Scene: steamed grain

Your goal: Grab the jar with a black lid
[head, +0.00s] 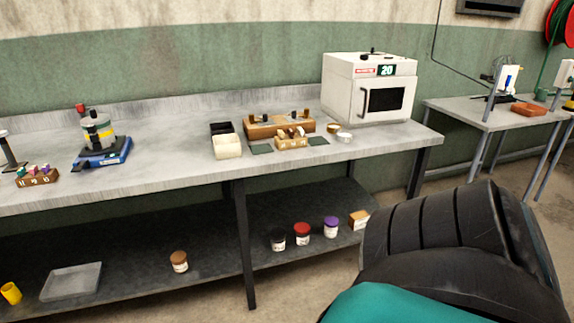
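The jar with a black lid (278,241) stands upright on the lower shelf of the workbench, to the right of the middle table leg. It has a pale label and is the leftmost of a short row of jars. A jar with a red lid (302,234) and a jar with a purple lid (331,227) stand to its right. A jar with a brown lid (180,262) stands apart, further left on the shelf. Neither of my grippers shows in the head view, so their state is hidden.
The grey bench top (180,178) overhangs the lower shelf (225,275). A dark table leg (244,245) stands left of the black-lidded jar. A grey tray (72,281) and yellow cup (11,293) are at left. My own body covers the lower right.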

